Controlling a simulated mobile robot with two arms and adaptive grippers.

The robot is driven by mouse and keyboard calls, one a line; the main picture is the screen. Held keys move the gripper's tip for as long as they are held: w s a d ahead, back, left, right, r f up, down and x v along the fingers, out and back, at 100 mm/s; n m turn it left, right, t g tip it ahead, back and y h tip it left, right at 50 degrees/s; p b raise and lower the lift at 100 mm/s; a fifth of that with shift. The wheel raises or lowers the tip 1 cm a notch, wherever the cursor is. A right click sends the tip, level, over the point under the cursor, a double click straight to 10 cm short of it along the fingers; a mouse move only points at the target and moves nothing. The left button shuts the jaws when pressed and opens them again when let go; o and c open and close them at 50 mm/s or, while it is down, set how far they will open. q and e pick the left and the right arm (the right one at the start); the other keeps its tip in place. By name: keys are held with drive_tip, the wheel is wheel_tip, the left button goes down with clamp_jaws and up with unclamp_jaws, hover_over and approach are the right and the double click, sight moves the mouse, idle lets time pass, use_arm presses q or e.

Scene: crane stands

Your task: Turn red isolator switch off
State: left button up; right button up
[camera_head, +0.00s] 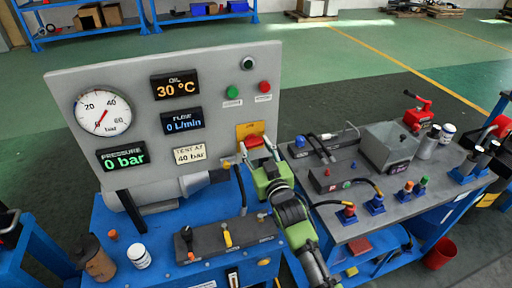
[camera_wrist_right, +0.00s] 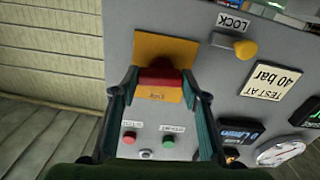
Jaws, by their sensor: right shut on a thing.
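The red isolator switch (camera_head: 255,141) sits on a yellow plate (camera_head: 243,129) at the lower right of the grey panel (camera_head: 220,100). My right gripper (camera_head: 262,162) reaches up to it from below. In the right wrist view the panel appears upside down. There the red handle (camera_wrist_right: 160,77) lies crosswise on the yellow plate (camera_wrist_right: 165,47), between the two fingertips of my right gripper (camera_wrist_right: 161,84), which is shut on it. Lettering below the handle is too small to read surely. My left gripper is not in view.
A yellow knob (camera_wrist_right: 243,49) marked LOCK sits beside the switch. Green (camera_head: 232,92) and red (camera_head: 264,87) buttons are higher on the panel. The pressure display (camera_head: 123,158) reads 0 bar. A grey-topped bench (camera_head: 335,225) with hoses and fittings stands close on the right.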

drive_tip(key=n, duration=1.3)
drive_tip(key=shift+n, duration=1.8)
drive_tip(key=o, duration=1.1)
drive_tip(key=shift+s, duration=0.15)
drive_tip(key=v, duration=1.2)
